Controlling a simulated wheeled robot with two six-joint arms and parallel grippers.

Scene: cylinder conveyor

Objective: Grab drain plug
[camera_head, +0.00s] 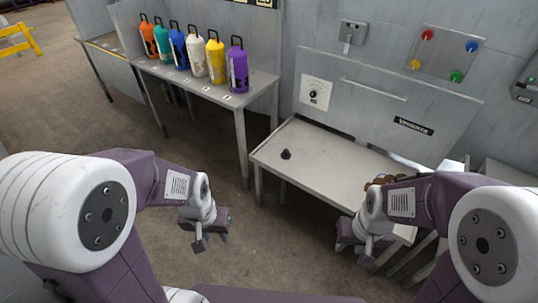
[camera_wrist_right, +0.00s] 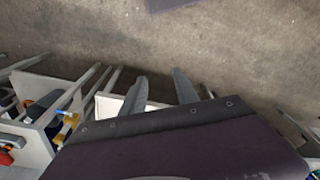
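A small black drain plug (camera_head: 286,154) stands on the left part of the low light table (camera_head: 320,145) in the head view. My left gripper (camera_head: 211,243) hangs over the floor, to the left of and nearer than that table. Its fingers are apart and nothing is between them. My right gripper (camera_head: 355,262) is near the table's front right edge, well away from the plug. In the right wrist view its two fingers (camera_wrist_right: 161,88) stand apart with nothing held. The plug cannot be made out in the wrist view.
Several coloured cylinders with black handles, among them a purple one (camera_head: 238,68), stand on a grey bench (camera_head: 262,84). A panel with a dial (camera_head: 315,93) rises behind the table. Brown round objects (camera_head: 384,179) sit partly hidden behind my right arm. The table around the plug is clear.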

